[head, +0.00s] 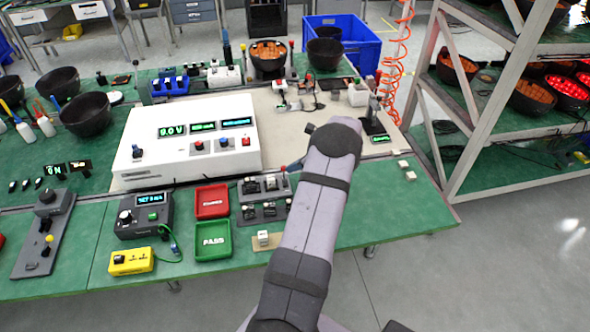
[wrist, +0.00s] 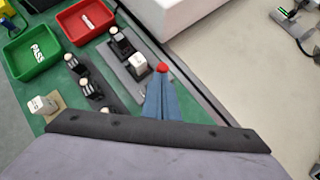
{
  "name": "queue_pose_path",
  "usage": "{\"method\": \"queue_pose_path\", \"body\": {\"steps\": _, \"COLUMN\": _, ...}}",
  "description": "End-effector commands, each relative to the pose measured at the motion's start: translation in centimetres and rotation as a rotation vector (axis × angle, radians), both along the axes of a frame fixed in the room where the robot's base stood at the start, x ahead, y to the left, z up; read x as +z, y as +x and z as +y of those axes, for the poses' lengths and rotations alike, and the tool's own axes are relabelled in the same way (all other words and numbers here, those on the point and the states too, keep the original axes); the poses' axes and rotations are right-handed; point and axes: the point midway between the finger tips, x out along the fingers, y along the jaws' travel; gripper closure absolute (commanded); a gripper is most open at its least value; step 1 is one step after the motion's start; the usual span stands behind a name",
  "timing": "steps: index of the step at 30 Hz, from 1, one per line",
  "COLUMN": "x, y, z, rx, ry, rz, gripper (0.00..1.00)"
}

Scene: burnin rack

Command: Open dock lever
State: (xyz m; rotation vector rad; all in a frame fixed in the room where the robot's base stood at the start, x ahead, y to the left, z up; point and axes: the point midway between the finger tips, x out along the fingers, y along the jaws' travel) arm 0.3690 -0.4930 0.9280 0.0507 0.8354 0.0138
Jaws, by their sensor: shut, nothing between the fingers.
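The dock (head: 265,187) is a pair of dark grey plates with black and silver sockets, and it also shows in the wrist view (wrist: 127,72). A white block (wrist: 138,62) sits in the dock's upper plate. A red ball knob (wrist: 162,68), which looks like the lever's end, shows at my fingertips; in the head view the red knob (head: 283,168) is at the dock's right end. The lever's shaft is hidden. My gripper (wrist: 161,82) is shut, its blue fingers pointing at the knob, with nothing held. I cannot tell whether they touch it.
A red tray (head: 212,201) and a green PASS tray (head: 212,240) lie left of the dock. A large white instrument box (head: 190,140) stands behind it. A white block on a tan base (head: 264,239) is in front. The pale mat right of the dock is mostly clear.

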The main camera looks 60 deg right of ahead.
Motion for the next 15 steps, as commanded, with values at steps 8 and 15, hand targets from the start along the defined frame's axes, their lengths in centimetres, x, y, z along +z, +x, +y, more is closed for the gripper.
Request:
{"method": "queue_pose_path", "body": {"steps": 8, "x": 0.5, "y": 0.0, "z": -0.1, "rx": -0.002, "ry": -0.002, "rz": -0.001, "gripper": 1.00}}
{"method": "queue_pose_path", "body": {"steps": 15, "x": 1.5, "y": 0.0, "z": -0.1, "rx": -0.001, "ry": -0.003, "rz": -0.001, "gripper": 1.00}}
